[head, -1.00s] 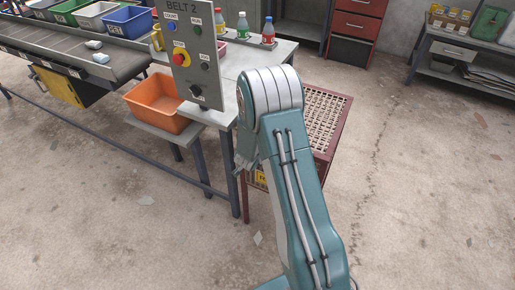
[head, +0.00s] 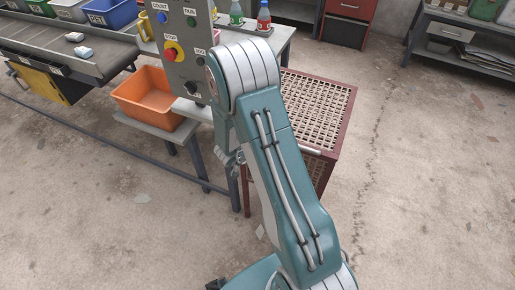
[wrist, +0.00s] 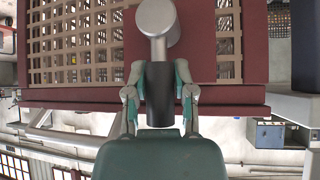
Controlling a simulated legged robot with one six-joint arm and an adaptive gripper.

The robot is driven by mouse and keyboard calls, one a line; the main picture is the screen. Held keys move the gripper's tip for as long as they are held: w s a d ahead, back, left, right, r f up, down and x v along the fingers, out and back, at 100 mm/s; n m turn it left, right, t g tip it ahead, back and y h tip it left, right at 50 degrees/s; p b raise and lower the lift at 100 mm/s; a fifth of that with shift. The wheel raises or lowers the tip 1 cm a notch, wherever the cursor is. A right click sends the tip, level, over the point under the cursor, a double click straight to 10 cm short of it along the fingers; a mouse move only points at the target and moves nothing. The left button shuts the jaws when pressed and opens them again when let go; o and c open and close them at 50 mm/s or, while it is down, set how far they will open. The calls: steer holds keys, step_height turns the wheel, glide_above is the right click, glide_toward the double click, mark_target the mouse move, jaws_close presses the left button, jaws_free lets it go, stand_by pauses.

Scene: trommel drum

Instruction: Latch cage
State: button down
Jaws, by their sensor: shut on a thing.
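The cage (head: 320,112), with a dark red frame and tan mesh, stands on the floor right of the bench, partly behind my arm. Its red frame edge (wrist: 225,93) and mesh also show in the wrist view. In front of that edge is the latch handle (wrist: 158,97), a black grip on a grey metal stem with a round grey end. My gripper (wrist: 158,76) is shut on the black grip, one finger on each side. In the head view my arm hides the latch and most of the gripper. Whether the latch is engaged cannot be told.
A grey control panel (head: 185,40) and the bench stand close left of my arm. An orange bin (head: 150,98) sits on a low shelf beside the conveyor (head: 70,45). The concrete floor (head: 430,180) right of the cage is clear.

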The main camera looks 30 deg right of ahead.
steer(key=shift+a, duration=0.1)
steer(key=shift+c, duration=2.2)
jaws_free()
steer(key=shift+w+a, duration=0.1)
steer(key=v, duration=1.2)
